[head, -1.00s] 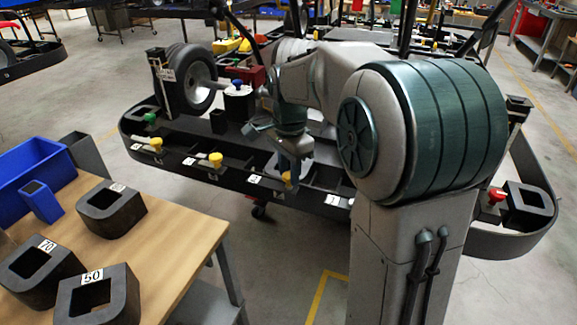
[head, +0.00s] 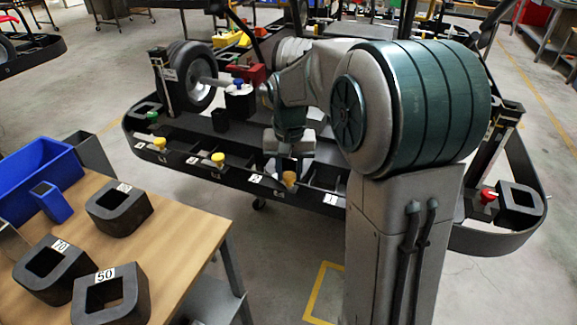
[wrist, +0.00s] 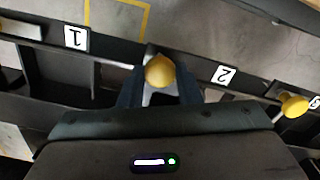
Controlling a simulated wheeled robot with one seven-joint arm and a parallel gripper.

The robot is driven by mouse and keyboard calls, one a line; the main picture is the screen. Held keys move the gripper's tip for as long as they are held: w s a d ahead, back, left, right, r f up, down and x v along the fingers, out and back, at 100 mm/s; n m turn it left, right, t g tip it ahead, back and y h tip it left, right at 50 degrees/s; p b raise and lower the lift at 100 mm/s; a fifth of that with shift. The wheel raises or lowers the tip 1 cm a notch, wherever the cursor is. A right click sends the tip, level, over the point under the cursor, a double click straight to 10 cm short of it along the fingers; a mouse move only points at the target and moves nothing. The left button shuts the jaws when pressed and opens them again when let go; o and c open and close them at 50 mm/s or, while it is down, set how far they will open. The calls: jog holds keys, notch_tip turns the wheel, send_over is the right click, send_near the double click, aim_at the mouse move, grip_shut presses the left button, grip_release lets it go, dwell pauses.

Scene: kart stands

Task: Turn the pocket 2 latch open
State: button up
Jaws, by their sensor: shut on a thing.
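The pocket 2 latch shows as a yellow knob (wrist: 160,71) in the wrist view, at the black rail between labels "1" and "2". It also shows in the head view (head: 289,179), just below my gripper (head: 291,166). In the wrist view, my gripper (wrist: 160,90) is shut on this knob, one dark finger on each side. The latch's arm under the knob is mostly hidden by the fingers and gripper body. The label "2" (wrist: 224,74) is on the rail to the knob's right in the wrist view.
A neighbouring yellow latch knob (wrist: 294,104) is at the right in the wrist view. In the head view, a wheel (head: 190,77) stands on the black kart stand (head: 240,185). A wooden table (head: 165,245) with black weights and blue bins is at left.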

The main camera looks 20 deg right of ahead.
aim_at(289, 174)
jog(key=n, duration=0.2)
jog(key=n+p, duration=0.1)
jog(key=n, duration=0.1)
jog(key=shift+w+r+n, duration=0.15)
jog(key=shift+n, duration=0.15)
dwell(0.5)
jog(key=o, duration=1)
jog(key=shift+c, duration=0.2)
notch_tip(289, 174, up, 14)
jog(key=p, duration=0.1)
jog(key=shift+p, duration=0.35)
